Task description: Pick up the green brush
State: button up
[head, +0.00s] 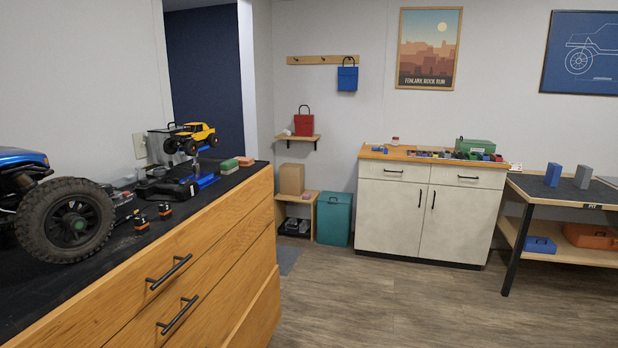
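I cannot pick out a green brush for sure. A small green block-shaped item (229,165) lies on the black top of the left drawer bench, towards its far end. It is too small to tell whether it is a brush. A salmon-red block-shaped item (244,161) lies just beyond it. A larger green box (475,146) stands on the white cabinet across the room, with small mixed items around it. My gripper is not in view.
The wooden drawer bench (215,255) fills the left, carrying a big-wheeled crawler (68,220), small orange-black parts (142,222) and a yellow truck (190,138). A white cabinet (390,212) and a black-topped table (560,190) stand opposite. The wooden floor (400,305) between is clear.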

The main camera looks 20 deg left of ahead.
aim_at(227, 167)
jog(key=u, duration=0.2)
jog(key=i, duration=2)
jog(key=u, duration=1.2)
jog(key=i, duration=1.75)
jog(key=u, duration=0.8)
